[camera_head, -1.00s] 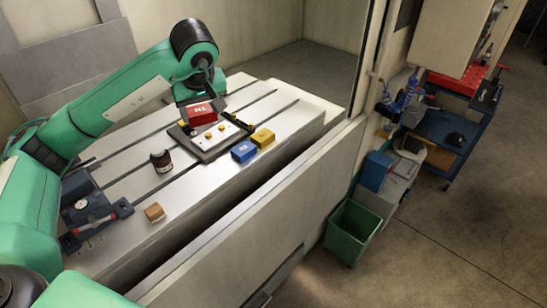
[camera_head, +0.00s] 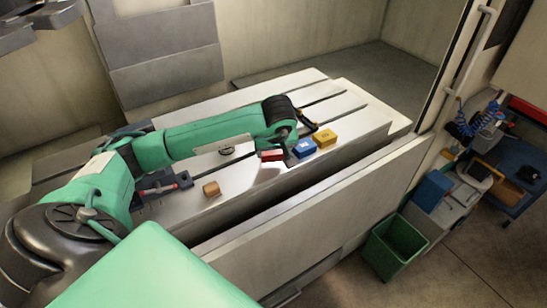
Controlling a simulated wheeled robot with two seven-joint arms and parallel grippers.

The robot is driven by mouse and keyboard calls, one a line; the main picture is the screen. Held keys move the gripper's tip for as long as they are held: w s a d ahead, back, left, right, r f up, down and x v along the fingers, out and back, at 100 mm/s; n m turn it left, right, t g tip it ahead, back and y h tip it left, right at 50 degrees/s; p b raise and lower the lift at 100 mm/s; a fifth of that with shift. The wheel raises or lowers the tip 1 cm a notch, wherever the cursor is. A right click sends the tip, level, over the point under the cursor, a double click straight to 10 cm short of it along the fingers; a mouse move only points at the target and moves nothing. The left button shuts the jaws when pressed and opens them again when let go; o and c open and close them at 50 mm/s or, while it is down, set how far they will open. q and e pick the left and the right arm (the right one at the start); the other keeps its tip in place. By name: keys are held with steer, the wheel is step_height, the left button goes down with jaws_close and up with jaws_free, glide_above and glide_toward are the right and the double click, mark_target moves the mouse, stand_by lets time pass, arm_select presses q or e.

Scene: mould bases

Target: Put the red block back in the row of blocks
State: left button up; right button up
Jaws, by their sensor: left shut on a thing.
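The red block (camera_head: 271,155) is at the front edge of the slotted metal table, at the left end of a line with the blue block (camera_head: 304,148) and the yellow block (camera_head: 324,137). A small gap shows between red and blue. My left gripper (camera_head: 279,147) is shut on the red block, mostly hidden under its own wrist. I cannot tell whether the block touches the table. The blue and yellow blocks sit close together on the table. My right gripper is not in view.
A brown wooden block (camera_head: 211,188) lies on the table to the left. A vise-like fixture (camera_head: 160,188) is partly behind my arm. A green bin (camera_head: 394,246) stands on the floor at right. The table's right end (camera_head: 375,105) is clear.

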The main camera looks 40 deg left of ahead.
mark_target(274, 158)
arm_select(q)
step_height(274, 158, down, 4)
steer(key=shift+r+p, duration=0.15)
steer(key=shift+p, duration=0.3)
steer(key=shift+f, duration=0.25)
steer(key=o, duration=1.2)
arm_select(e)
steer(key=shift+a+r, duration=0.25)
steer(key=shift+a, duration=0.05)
